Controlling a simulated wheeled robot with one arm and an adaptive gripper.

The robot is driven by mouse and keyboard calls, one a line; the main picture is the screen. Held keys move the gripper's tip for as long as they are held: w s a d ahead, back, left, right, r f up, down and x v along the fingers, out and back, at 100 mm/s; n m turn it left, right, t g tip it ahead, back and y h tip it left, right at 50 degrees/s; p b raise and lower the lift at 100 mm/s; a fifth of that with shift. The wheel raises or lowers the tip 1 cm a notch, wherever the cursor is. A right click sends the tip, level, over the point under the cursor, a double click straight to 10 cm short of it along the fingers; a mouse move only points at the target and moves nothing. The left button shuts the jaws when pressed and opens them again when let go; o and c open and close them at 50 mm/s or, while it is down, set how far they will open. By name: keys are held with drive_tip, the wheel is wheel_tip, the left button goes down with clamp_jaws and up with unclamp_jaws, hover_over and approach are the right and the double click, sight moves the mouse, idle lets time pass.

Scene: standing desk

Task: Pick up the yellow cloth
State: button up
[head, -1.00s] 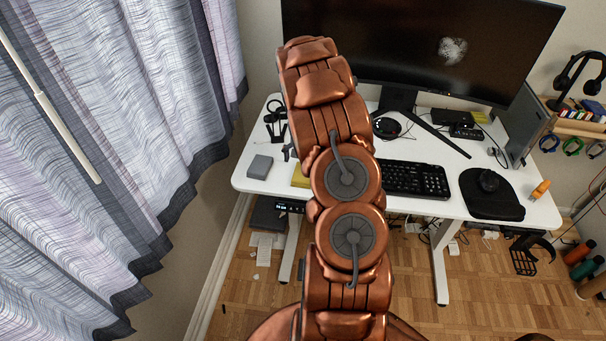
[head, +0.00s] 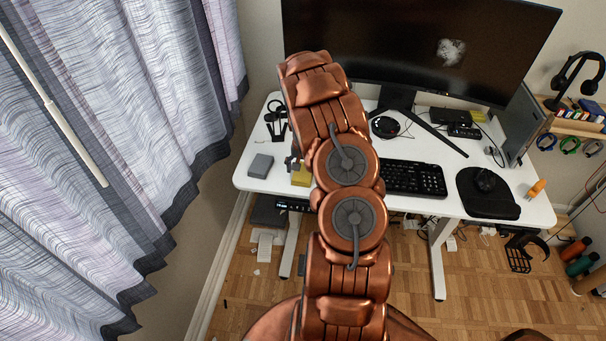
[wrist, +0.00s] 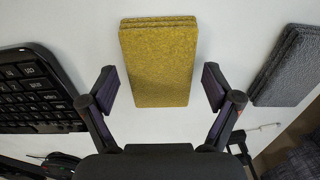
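The yellow cloth (wrist: 158,62) is a folded, thick rectangular pad lying on the white desk. In the wrist view it is at the top centre, with its near end reaching between the fingertips of my gripper (wrist: 160,86). The fingers are spread wide, one on each side of the cloth, with a gap on both sides. In the head view part of the yellow cloth (head: 301,177) shows beside my arm; the rest is hidden behind it. A bit of my gripper (head: 291,163) shows there just by the cloth.
A grey folded cloth (wrist: 289,66) lies to the right of the yellow one in the wrist view. A black keyboard (wrist: 36,92) lies to the left. The monitor (head: 420,45) stands at the back of the white desk (head: 345,150), with a mouse mat (head: 488,206) at right.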

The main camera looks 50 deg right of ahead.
sight(304, 172)
drive_tip(key=c, duration=0.8)
drive_tip(key=shift+o, duration=0.2)
drive_tip(key=shift+r, duration=0.15)
drive_tip(key=shift+r+b, duration=1)
drive_tip(key=shift+r, duration=0.35)
drive_tip(key=shift+s+r, duration=0.2)
drive_tip(key=s+a+r+b, duration=0.1)
drive_tip(key=s+b, duration=0.4)
drive_tip(key=s, duration=1)
drive_tip(key=shift+s+a+r, duration=0.25)
drive_tip(key=shift+s+a, duration=0.05)
drive_tip(key=shift+a, duration=0.15)
